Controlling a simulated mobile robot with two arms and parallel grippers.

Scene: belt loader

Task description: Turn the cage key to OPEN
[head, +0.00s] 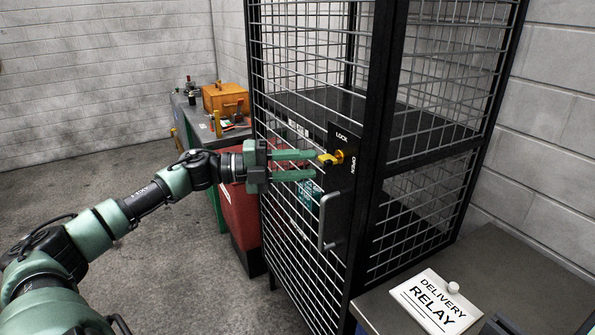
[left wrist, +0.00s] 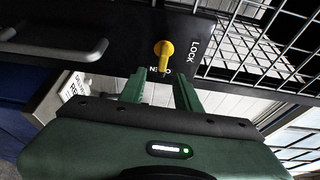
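The yellow cage key (head: 331,157) sits in a black lock plate (head: 343,190) on the cage door. LOCK is printed above the key and OPEN to its right. It also shows in the left wrist view (left wrist: 163,52), with LOCK to its right and OPEN below, partly covered. I cannot tell exactly which mark the key points to. My left gripper (head: 316,165) is open, its two green fingers pointing at the plate. Its fingertips are close to the key; in the left wrist view (left wrist: 158,76) the key shows just beyond the gap between them. My right gripper is not in view.
The wire cage (head: 384,90) has a door handle (head: 329,222) below the key. A grey table (head: 500,265) at the right bears a DELIVERY RELAY sign (head: 435,300). A bench with an orange box (head: 225,98) and a red cabinet (head: 240,205) stand at the left. Floor at left is clear.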

